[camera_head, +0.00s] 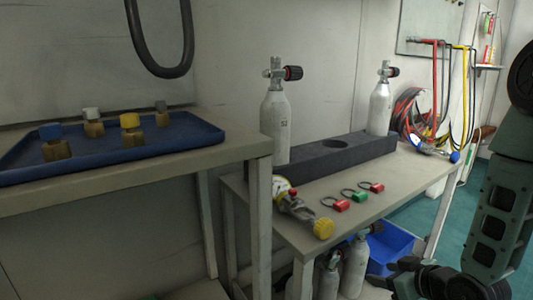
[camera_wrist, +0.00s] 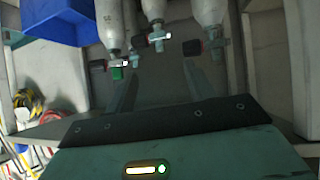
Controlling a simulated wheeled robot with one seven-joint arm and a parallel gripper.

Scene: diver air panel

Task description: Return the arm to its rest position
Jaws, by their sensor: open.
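My gripper (camera_wrist: 160,88) is open in the wrist view, with its two fingers apart and nothing between them. Beyond the fingers are several grey cylinders (camera_wrist: 154,10) with valves, which appear upside down in this view. In the head view my dark gripper (camera_head: 376,279) is low at the right, below the bench top and in front of the cylinders (camera_head: 355,268) under the bench. My green-grey arm runs up along the right edge. I cannot tell from the head view how near the fingertips are to the cylinders.
A blue crate (camera_head: 390,248) is below. A blue tray (camera_head: 200,131) holds several fittings at left. Hoses (camera_head: 410,110) hang behind.

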